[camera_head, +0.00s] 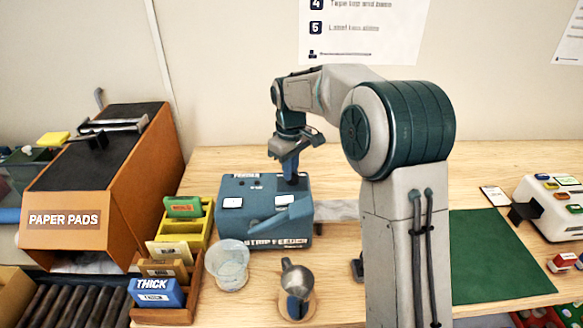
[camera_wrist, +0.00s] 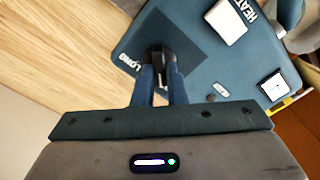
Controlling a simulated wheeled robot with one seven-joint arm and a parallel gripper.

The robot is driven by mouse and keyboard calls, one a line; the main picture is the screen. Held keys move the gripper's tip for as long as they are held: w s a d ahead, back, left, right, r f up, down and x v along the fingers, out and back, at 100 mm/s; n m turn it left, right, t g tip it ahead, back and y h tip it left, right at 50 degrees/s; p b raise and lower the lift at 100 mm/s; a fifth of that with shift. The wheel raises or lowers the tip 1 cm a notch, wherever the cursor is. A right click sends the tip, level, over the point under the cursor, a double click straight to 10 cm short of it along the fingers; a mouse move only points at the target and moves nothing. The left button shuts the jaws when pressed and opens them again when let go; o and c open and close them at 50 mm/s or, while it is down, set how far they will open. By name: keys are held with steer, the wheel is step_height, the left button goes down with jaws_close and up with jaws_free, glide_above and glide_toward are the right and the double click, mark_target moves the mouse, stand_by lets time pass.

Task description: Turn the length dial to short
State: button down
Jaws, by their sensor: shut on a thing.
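The length dial (camera_wrist: 158,53) is a small black knob on a darker square on top of the blue machine (camera_wrist: 190,75). The word LONG (camera_wrist: 130,62) is printed beside it, at its lower left in the wrist view. My gripper (camera_wrist: 159,80) is shut on the dial from above, with a blue finger on either side. Which way the dial points is not clear, and no SHORT label can be read. In the head view the blue machine (camera_head: 240,188) stands on the bench, and my gripper (camera_head: 290,176) reaches down to its top at the back right, hiding the dial.
Two white keys (camera_head: 232,202) are on the machine's top; a HEAT label (camera_wrist: 243,10) is near one. A glass beaker (camera_head: 228,265), a metal jug (camera_head: 296,280) and card racks (camera_head: 170,285) stand close by. A green mat (camera_head: 490,255) lies right of my arm.

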steer(key=shift+r, duration=0.1)
steer(key=c, duration=1.5)
jaws_free()
steer(key=shift+o, duration=0.2)
step_height(320, 180, up, 14)
steer(key=s+d+f+m+t, duration=0.1)
steer(key=s+d+m, duration=0.1)
steer(key=s+d, duration=0.35)
steer(key=s+d+f+m+t, duration=0.1)
steer(key=s+d+m, duration=0.15)
steer(key=s, duration=0.65)
steer(key=s+d+f+m, duration=0.2)
steer(key=s+f, duration=0.2)
steer(key=s, duration=0.3)
steer(key=s+d+f+m+t, duration=0.1)
steer(key=s+d+f+m, duration=0.1)
steer(key=s+f, duration=0.3)
steer(key=s, duration=0.3)
steer(key=shift+d+m, duration=0.35)
